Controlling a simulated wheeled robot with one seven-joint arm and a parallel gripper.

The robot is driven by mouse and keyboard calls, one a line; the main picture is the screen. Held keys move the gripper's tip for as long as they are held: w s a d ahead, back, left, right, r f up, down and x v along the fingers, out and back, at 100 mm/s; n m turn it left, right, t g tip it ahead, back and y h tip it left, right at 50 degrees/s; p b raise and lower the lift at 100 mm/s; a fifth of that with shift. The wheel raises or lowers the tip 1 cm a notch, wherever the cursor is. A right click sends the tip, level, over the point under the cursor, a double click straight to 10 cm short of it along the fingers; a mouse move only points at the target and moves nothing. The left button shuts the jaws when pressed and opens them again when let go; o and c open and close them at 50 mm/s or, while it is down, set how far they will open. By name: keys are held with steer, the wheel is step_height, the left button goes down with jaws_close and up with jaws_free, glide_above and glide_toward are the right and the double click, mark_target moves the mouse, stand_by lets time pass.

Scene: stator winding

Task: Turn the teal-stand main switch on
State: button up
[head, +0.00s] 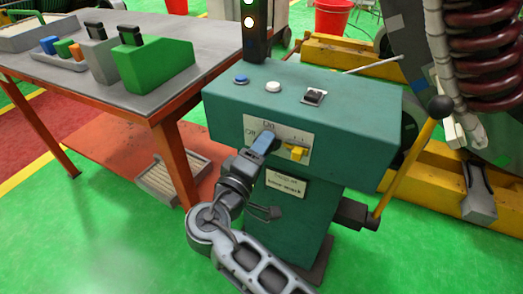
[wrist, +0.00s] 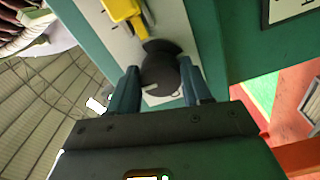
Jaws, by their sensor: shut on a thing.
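The teal stand (head: 370,125) stands in the middle of the head view, with a white switch plate (head: 305,136) on its front. My gripper (head: 264,142) reaches the left part of this plate and hides the switch there. In the wrist view, a round black knob (wrist: 161,68) sits between the two fingers of my gripper (wrist: 159,76), which are shut on it. A small white mark shows on the knob's edge. A yellow switch (head: 297,152) sits just right of my gripper; it also shows in the wrist view (wrist: 122,9).
On the stand's top are a blue button (head: 240,79), a white button (head: 273,87), a black switch (head: 314,96) and a light tower (head: 254,30). A lever with a yellow shaft (head: 407,165) rises at the right. A grey-topped table (head: 100,80) stands left.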

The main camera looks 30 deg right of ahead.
steer(key=o, duration=1.1)
steer(key=shift+c, duration=0.2)
steer(key=v, duration=0.7)
steer(key=shift+s+a, duration=0.25)
steer(key=shift+a, duration=0.05)
